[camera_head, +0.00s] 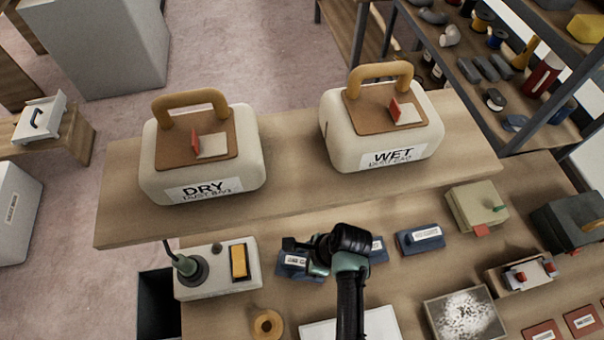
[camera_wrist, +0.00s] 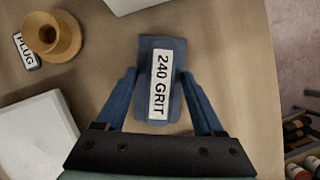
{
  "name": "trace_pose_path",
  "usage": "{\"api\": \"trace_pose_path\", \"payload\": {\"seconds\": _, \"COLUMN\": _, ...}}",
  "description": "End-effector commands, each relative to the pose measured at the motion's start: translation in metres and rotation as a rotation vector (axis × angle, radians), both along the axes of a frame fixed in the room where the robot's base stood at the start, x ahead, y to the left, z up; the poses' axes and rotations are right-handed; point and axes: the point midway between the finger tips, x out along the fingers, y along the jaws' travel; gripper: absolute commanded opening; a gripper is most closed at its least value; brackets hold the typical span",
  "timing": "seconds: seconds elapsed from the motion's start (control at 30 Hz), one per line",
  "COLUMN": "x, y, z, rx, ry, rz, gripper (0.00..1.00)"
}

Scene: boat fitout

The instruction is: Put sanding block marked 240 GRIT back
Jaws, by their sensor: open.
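The sanding block marked 240 GRIT (camera_wrist: 160,80) is dark blue with a white label and lies on the wooden bench in the wrist view. My gripper (camera_wrist: 160,90) is open, with one blue finger on each side of the block's near part. I cannot tell whether the fingers touch it. In the head view, my gripper (camera_head: 305,258) is over a blue labelled block (camera_head: 293,262), partly hidden by it. Two more blue labelled blocks stand to the right, one partly behind my arm (camera_head: 378,248) and one in clear view (camera_head: 420,239); their labels are too small to read.
A raised shelf carries the DRY case (camera_head: 200,160) and the WET case (camera_head: 382,130). A switch box (camera_head: 218,272) stands left of my gripper. An orange ring (camera_head: 267,324), a white panel (camera_head: 383,324) and a speckled tray (camera_head: 465,315) are on the near bench.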

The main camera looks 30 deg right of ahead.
Motion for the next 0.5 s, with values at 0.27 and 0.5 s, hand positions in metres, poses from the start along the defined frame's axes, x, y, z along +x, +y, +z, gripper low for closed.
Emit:
{"api": "trace_pose_path", "payload": {"seconds": 0.27, "x": -0.004, "y": -0.007, "z": 0.023, "rx": -0.001, "ry": -0.003, "rz": -0.002, "gripper": 0.70}}
{"api": "trace_pose_path", "payload": {"seconds": 0.5, "x": -0.016, "y": -0.022, "z": 0.068, "rx": -0.003, "ry": -0.004, "rz": -0.002, "gripper": 0.70}}
